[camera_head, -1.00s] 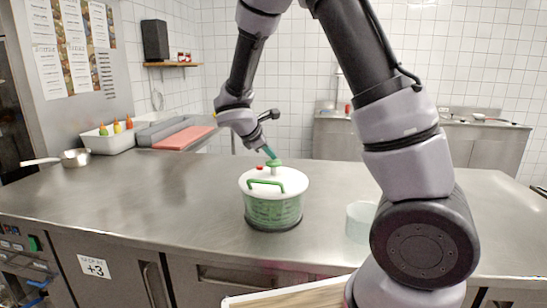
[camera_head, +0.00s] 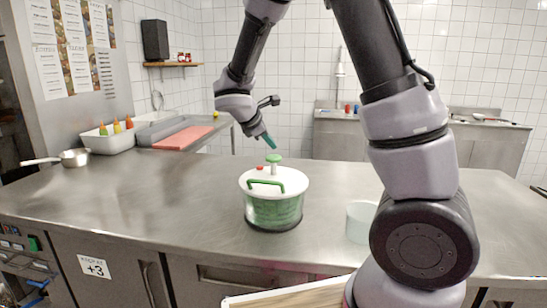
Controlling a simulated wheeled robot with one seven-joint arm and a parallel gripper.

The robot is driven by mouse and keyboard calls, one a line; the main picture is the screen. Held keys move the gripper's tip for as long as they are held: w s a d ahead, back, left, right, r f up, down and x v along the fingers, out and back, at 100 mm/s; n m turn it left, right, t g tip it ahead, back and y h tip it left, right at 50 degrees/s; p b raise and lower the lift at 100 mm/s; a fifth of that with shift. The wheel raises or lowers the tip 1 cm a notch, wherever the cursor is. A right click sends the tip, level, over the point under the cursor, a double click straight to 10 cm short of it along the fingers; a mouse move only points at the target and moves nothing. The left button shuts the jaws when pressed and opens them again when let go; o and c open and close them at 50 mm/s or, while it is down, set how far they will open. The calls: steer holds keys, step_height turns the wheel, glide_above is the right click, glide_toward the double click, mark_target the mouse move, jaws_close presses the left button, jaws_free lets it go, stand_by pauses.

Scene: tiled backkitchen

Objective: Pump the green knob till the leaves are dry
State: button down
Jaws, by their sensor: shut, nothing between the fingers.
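The salad spinner (camera_head: 273,209) stands upright on the steel counter, with a white lid (camera_head: 291,184), a green handle and a green see-through bowl. The green knob (camera_head: 273,158) stands up from the lid on a short white stem. A small red button (camera_head: 260,168) is beside it. Leaves are hard to make out through the bowl wall. My gripper (camera_head: 271,142) is shut and empty, pointing down just above the knob, with a small gap between them.
The steel counter (camera_head: 130,205) is mostly clear around the spinner. A clear container (camera_head: 360,222) stands to the right, partly behind my arm. A saucepan (camera_head: 74,158) and a white bin with bottles (camera_head: 106,142) are at the far left.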

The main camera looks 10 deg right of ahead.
mark_target(271, 157)
steer(key=shift+r, duration=2.15)
